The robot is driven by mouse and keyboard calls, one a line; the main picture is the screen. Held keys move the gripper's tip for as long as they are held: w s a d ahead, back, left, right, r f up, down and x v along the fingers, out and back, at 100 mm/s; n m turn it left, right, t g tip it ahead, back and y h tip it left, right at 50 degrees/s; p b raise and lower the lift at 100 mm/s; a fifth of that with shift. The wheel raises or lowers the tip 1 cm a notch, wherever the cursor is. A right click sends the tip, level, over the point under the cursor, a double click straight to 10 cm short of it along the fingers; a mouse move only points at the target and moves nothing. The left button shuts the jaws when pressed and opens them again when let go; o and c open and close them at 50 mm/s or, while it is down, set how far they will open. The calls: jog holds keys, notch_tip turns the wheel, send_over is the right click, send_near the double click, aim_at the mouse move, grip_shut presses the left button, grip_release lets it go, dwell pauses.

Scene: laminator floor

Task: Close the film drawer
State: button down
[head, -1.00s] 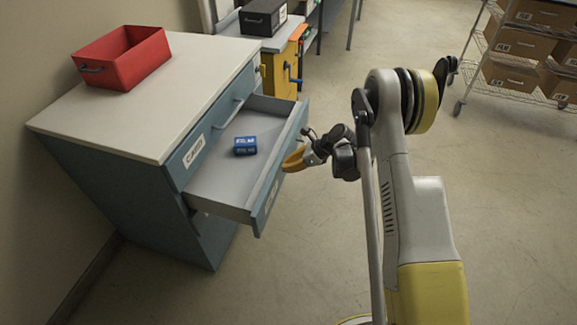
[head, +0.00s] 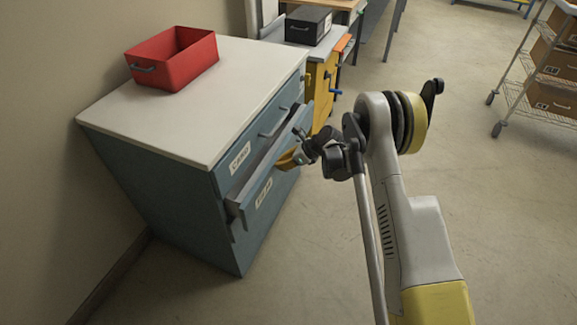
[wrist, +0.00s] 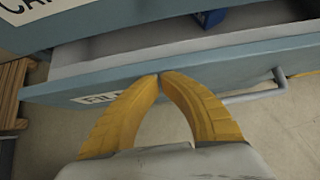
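The film drawer (head: 262,187) is the lower blue-grey drawer of the cabinet, open by a small gap at its top. In the wrist view its front (wrist: 225,62) carries a partly covered label and a bar handle at the right. A blue box (wrist: 210,17) shows partly inside the drawer. My gripper (head: 286,160) is at the outer side of the drawer front. In the wrist view its yellow fingers (wrist: 160,76) meet at the tips against or very near the front's upper edge, with nothing between them.
The upper drawer (head: 245,150) with a card label is shut. A red bin (head: 172,62) stands on the cabinet's white top (head: 135,125). A black box (head: 307,27) sits on a yellow unit behind. A shelf cart (head: 545,85) with cartons stands far right. Floor (head: 330,260) right of the cabinet is clear.

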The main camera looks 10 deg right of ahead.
jog(key=w+a, duration=0.1)
jog(key=a, duration=0.1)
jog(key=w+a, duration=0.1)
jog(key=a, duration=0.1)
jog(key=w+a, duration=0.2)
jog(key=shift+a, duration=0.35)
jog(key=shift+d, duration=0.1)
jog(key=s+d, duration=0.1)
jog(key=d, duration=0.2)
jog(key=shift+s, duration=0.35)
jog(key=s+d+r+n+h+p, duration=0.1)
jog(key=s+d+r+n, duration=0.4)
jog(key=r, duration=0.6)
jog(key=s+d+r+n+t+h+p, duration=0.1)
jog(key=s+d+r+n+h+p, duration=0.1)
jog(key=s+r, duration=0.7)
jog(key=s+d+r+n+h+p, duration=0.1)
jog(key=s+d+r+n, duration=0.3)
jog(key=r, duration=0.8)
jog(key=s+d+r+n+h, duration=0.1)
jog(key=s+n, duration=0.5)
jog(key=s, duration=0.6)
jog(key=s+d+r+n+t+h, duration=0.1)
jog(key=s+d+n, duration=0.3)
jog(key=s, duration=0.9)
jog(key=r+n+h, duration=0.1)
jog(key=n, duration=0.2)
jog(key=shift+d+r+t+h, duration=0.25)
jog(key=shift+t+h, duration=0.05)
jog(key=shift+h, duration=0.1)
